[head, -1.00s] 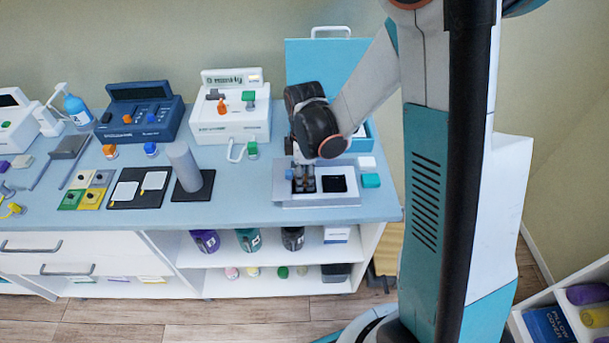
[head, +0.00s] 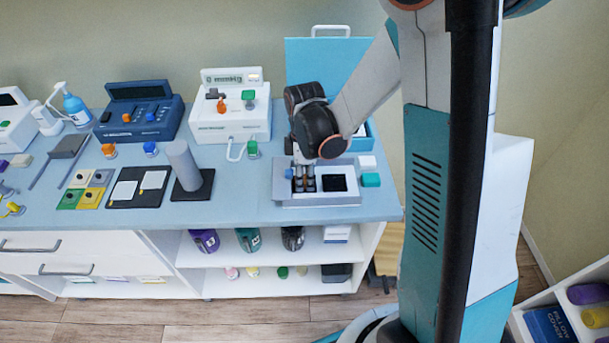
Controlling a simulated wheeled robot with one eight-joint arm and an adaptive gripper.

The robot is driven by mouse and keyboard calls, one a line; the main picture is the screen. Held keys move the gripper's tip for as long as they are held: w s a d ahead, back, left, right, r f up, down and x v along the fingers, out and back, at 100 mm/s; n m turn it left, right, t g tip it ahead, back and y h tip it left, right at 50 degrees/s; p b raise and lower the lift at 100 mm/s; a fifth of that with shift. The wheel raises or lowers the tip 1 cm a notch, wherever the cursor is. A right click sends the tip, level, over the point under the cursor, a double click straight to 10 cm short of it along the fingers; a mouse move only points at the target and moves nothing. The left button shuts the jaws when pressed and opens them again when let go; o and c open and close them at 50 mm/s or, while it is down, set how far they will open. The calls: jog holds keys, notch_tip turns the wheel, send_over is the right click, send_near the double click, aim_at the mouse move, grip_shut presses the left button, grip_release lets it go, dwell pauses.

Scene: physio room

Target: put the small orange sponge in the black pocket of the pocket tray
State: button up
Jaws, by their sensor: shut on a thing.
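The grey pocket tray (head: 350,201) lies near the front right of the blue-grey counter. Its black pocket (head: 335,183) shows as a dark square on the right and looks empty. My gripper (head: 305,185) points down over the tray's left part, just left of the black pocket. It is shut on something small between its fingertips. The small orange sponge cannot be made out clearly; the fingers hide most of what they hold. I cannot tell whether the fingertips touch the tray.
A white block (head: 367,162) and a teal block (head: 370,180) lie right of the tray. A grey cylinder on a black base (head: 186,170) stands to the left. A white device (head: 231,115) and an open blue box lid (head: 318,68) are behind.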

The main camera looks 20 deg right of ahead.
jog(key=o, duration=1)
jog(key=shift+o, duration=0.4)
jog(key=o, duration=0.4)
jog(key=shift+r+p, duration=2.35)
jog(key=shift+r, duration=1.15)
jog(key=shift+r, duration=0.1)
